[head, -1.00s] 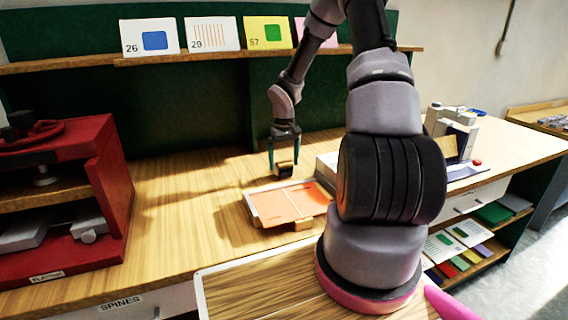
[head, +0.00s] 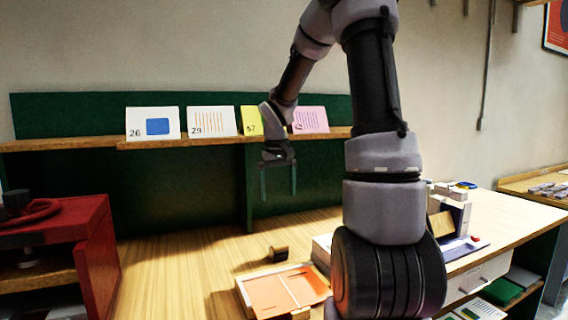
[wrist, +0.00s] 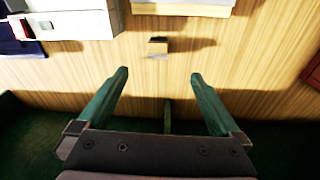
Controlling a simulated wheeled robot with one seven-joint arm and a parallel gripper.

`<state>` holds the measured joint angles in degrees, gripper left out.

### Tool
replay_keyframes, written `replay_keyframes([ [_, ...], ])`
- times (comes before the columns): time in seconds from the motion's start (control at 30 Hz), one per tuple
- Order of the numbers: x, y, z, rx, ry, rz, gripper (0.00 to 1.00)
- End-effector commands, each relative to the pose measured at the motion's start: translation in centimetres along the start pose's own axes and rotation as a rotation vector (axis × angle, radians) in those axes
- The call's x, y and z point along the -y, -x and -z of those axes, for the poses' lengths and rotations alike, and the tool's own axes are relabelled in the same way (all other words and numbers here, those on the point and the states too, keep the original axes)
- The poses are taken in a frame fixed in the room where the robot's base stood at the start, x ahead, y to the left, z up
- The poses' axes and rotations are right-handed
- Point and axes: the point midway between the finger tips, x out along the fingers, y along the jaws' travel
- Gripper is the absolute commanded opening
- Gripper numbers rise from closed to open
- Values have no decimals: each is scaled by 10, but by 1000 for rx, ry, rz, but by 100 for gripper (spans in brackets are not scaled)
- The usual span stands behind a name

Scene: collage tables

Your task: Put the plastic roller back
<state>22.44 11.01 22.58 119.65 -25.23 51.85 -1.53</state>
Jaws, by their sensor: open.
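The roller (head: 278,253), a small dark piece with a tan side, stands on the wooden table just behind the tray with the orange sheet. In the wrist view the roller (wrist: 158,47) lies beyond the fingertips, a little left of the middle between them. My gripper (head: 279,196) is open and empty, well above the table and above the roller, with its fingers pointing down. Its two green fingers (wrist: 160,80) are wide apart in the wrist view. Nothing is between them but bare table further off.
A tray with an orange sheet (head: 284,291) lies in front of the roller. A red cabinet (head: 88,250) stands at the left. A white and dark machine (head: 452,220) stands at the right. A shelf (head: 190,142) with numbered cards runs along the back. The table (head: 180,270) is clear left of the roller.

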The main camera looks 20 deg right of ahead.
Motion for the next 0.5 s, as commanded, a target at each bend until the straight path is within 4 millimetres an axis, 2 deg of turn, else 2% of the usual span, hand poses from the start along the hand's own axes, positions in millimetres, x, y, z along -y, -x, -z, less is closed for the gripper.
replay_keyframes([
  [0.03,4,25,-13,-39,-18,-9,100],
  [0.2,16,87,-60,-154,-102,15,100],
  [0.4,29,143,-123,-295,-201,121,100],
  [0.5,34,162,-152,-356,-242,195,100],
])
